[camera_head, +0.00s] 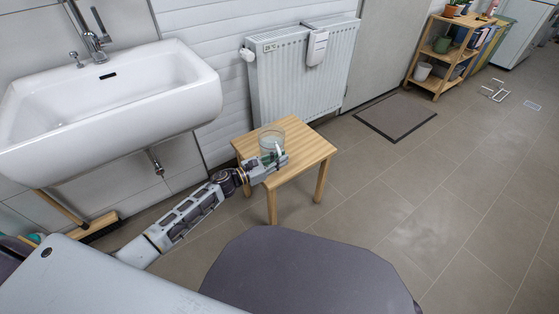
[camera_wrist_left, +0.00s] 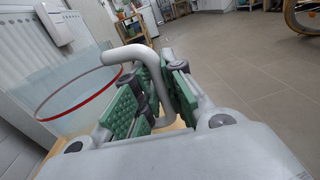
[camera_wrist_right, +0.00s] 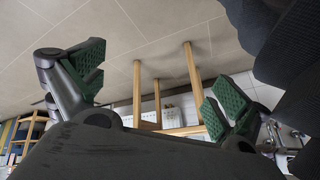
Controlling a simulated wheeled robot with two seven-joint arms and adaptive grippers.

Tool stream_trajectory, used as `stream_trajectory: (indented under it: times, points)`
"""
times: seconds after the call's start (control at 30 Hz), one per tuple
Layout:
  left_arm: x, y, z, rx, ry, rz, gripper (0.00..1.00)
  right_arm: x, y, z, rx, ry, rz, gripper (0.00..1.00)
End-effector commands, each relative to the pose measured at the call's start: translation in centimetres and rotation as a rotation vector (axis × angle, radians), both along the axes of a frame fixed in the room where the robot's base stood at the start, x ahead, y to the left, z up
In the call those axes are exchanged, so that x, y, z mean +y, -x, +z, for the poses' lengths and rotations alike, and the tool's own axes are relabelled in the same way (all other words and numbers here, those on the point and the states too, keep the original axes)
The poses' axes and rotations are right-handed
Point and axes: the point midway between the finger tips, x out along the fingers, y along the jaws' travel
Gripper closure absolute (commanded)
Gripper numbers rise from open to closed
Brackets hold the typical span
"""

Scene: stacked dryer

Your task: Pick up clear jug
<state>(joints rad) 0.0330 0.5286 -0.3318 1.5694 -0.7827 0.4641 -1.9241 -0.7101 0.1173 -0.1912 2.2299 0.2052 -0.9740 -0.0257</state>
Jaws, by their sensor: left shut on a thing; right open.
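The clear jug (camera_head: 270,138) is on the small wooden table (camera_head: 309,146) in the head view. In the left wrist view the jug (camera_wrist_left: 68,95) is transparent with a red line around it and a pale curved handle (camera_wrist_left: 133,52). My left gripper (camera_head: 275,161) is at the jug's near side. In the left wrist view its green-padded fingers (camera_wrist_left: 160,88) are shut on the handle. Whether the jug's base touches the table cannot be told. My right gripper (camera_wrist_right: 157,88) is open and empty in the right wrist view, with the table's legs (camera_wrist_right: 192,78) beyond it.
A white radiator (camera_head: 300,72) stands on the wall behind the table. A white sink (camera_head: 110,100) is at the left. A wooden shelf (camera_head: 447,55) with plants stands at the back right, near a floor mat (camera_head: 395,117). The tiled floor to the right is mostly clear.

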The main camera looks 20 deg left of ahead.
Motion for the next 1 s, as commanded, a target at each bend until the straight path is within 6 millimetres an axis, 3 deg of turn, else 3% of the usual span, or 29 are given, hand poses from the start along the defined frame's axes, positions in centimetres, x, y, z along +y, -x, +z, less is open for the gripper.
stream_trajectory:
  times: [0.13, 0.6, 1.0]
  points:
    - [0.0, -0.1, 2.0, -0.006, 0.000, -0.002, 1.00, -0.1, -0.7, 2.5, 0.000, 0.019, 0.012, 0.00]
    - [0.0, -0.1, 7.5, -0.006, -0.001, -0.001, 1.00, -1.3, 0.0, 6.8, 0.072, 0.092, 0.039, 0.00]
    - [0.0, -0.1, 8.9, -0.004, 0.000, 0.000, 1.00, -1.8, 0.2, 7.9, 0.094, 0.115, 0.044, 0.00]
